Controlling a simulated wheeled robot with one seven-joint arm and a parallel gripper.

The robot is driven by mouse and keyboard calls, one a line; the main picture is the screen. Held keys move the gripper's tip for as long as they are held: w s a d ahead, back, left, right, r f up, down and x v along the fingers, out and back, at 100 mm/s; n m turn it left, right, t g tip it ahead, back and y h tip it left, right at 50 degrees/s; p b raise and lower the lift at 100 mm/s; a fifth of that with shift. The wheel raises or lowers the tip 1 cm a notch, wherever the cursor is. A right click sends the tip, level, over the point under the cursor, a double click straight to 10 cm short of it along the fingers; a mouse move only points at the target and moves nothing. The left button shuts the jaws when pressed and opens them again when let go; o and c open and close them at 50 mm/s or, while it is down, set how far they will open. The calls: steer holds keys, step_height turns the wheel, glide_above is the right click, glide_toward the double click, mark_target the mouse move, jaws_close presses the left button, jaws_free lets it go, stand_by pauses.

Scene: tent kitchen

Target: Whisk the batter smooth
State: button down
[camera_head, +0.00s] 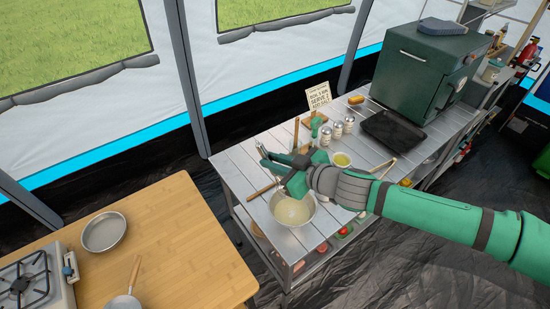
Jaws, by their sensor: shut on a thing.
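A metal bowl (308,216) with pale batter (291,211) in it stands at the front edge of the slatted metal table. My gripper (272,160) is above the bowl's far rim, with its fingers pointing to the upper left. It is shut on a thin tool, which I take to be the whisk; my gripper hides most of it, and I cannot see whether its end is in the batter. A wooden stick (261,192) shows just left of the gripper; I cannot tell whether it is part of the held tool or lies on the table.
A small bowl of yellow stuff (342,159), several shakers (337,131), a sign (319,97) and a dark tray (393,130) are behind my arm. A green oven (425,68) stands at the back right. A wooden table (180,250) with pans and a stove (32,283) is at left.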

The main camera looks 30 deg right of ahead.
mark_target(279, 179)
steer(key=shift+w+f, duration=0.1)
steer(key=shift+f, duration=0.4)
steer(key=shift+s+d+f, duration=0.15)
steer(key=shift+s+f, duration=0.1)
steer(key=shift+f, duration=0.55)
steer(key=shift+s+d+f, duration=0.1)
steer(key=shift+s+f, duration=0.1)
steer(key=shift+f, duration=0.55)
steer(key=shift+s+d+f, duration=0.15)
steer(key=shift+d+f, duration=0.05)
steer(key=shift+f, duration=0.35)
steer(key=shift+s+d+f, duration=0.15)
steer(key=shift+f, duration=0.4)
steer(key=shift+s+f, duration=0.15)
steer(key=shift+f, duration=0.35)
steer(key=shift+s+d+f, duration=0.3)
steer(key=shift+s+f, duration=0.15)
steer(key=shift+f, duration=0.45)
steer(key=shift+d, duration=0.1)
